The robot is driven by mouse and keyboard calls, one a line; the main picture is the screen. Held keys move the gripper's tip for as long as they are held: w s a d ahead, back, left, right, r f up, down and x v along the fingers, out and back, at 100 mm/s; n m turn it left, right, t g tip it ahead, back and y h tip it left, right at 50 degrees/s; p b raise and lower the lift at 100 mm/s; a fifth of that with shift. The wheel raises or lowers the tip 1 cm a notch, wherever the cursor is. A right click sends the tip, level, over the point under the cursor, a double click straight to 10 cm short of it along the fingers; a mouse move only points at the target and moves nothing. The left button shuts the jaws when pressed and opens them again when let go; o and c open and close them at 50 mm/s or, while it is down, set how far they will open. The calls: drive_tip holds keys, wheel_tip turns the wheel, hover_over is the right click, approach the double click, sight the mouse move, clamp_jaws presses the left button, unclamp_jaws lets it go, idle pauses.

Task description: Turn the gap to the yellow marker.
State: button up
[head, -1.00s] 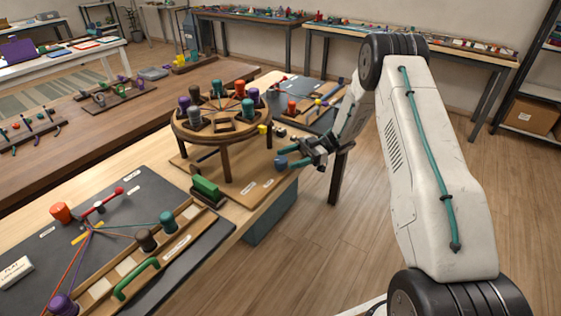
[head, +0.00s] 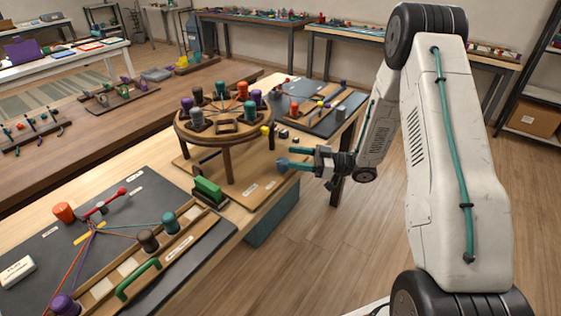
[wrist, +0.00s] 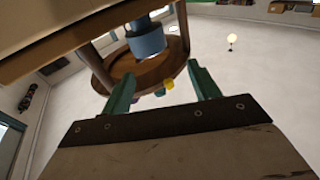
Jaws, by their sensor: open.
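A round wooden stand (head: 228,139) on legs carries several coloured bobbins around its rim, with cords running to the middle. The yellow marker (head: 265,130) is at its right front edge; it also shows in the wrist view (wrist: 169,85). A blue knob (head: 282,163) sits low at the right edge of the board beneath; in the wrist view a blue cylinder (wrist: 146,40) lies ahead, between the fingers' lines. My gripper (head: 297,159) is open with teal fingers, close to the right of the knob.
A green block (head: 207,190) stands left of the stand's front leg. A dark board (head: 70,232) with cords and bobbins lies at the front left. Another board (head: 322,110) with small parts lies behind the stand. The floor to the right is clear.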

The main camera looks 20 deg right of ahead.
sight(277, 161)
drive_tip(key=w+a+f+m+t+h, duration=0.2)
drive_tip(key=a+t+h, duration=0.1)
drive_tip(key=w+a+m+t+h, duration=0.1)
drive_tip(key=a, duration=0.1)
drive_tip(key=shift+w+f+t, duration=0.25)
drive_tip(key=shift+f+t, duration=0.05)
drive_tip(key=shift+f, duration=0.1)
drive_tip(key=c, duration=1)
